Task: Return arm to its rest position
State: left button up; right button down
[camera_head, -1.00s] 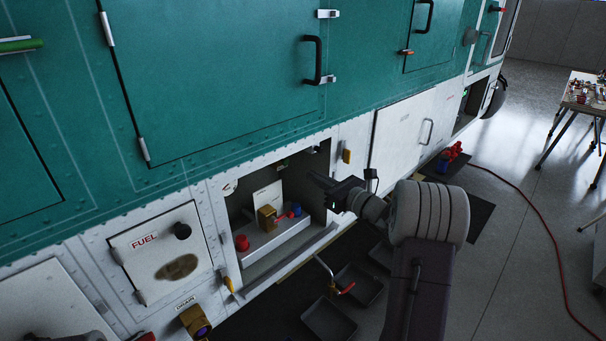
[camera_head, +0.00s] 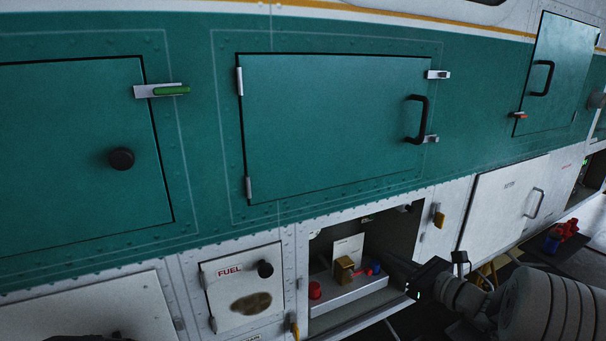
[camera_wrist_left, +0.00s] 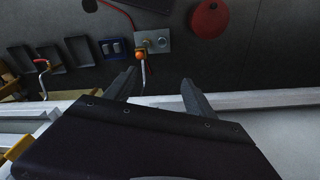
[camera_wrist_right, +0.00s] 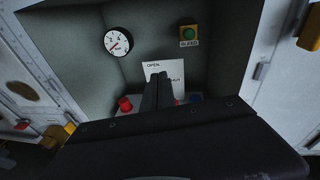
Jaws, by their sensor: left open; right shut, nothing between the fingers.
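My right gripper (camera_head: 398,266) is shut and empty, at the right side of the open bay's mouth in the head view. In the right wrist view its closed fingers (camera_wrist_right: 158,88) point into the bay and cover part of a white card (camera_wrist_right: 152,67). My right arm comes in from the lower right. My left gripper (camera_wrist_left: 157,82) shows in the left wrist view with its fingers apart and nothing between them. Beyond them are a grey plate with an orange-tipped lever (camera_wrist_left: 141,57) and a dark floor.
The bay holds a red knob (camera_head: 315,290), a brass block (camera_head: 344,269), a gauge (camera_wrist_right: 118,40) and a green button (camera_wrist_right: 188,33). A fuel door (camera_head: 243,288) is left of it. Shut teal doors (camera_head: 330,120) are above.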

jog(key=s+a+f+n+g+y+p, duration=0.1)
jog(key=s+a+f+n+g, duration=0.25)
jog(key=a, duration=0.25)
jog(key=s+a+f+n+g+y+p, duration=0.1)
jog(key=s+a+f+n+g, duration=0.25)
jog(key=a, duration=0.25)
jog(key=s+f+n+g+h+p, duration=0.1)
jog(key=s+f+n+g+h, duration=0.1)
jog(key=s+n, duration=0.6)
jog(key=s+d+f+n+g+h+p, duration=0.1)
jog(key=s+n+h, duration=0.6)
jog(key=n, duration=0.7)
notch_tip(320, 180, down, 3)
jog(key=s+g+p, duration=0.1)
jog(key=g, duration=0.2)
jog(key=shift+s+d+r, duration=0.15)
jog(key=shift+s+d, duration=0.1)
jog(key=shift+d, duration=0.05)
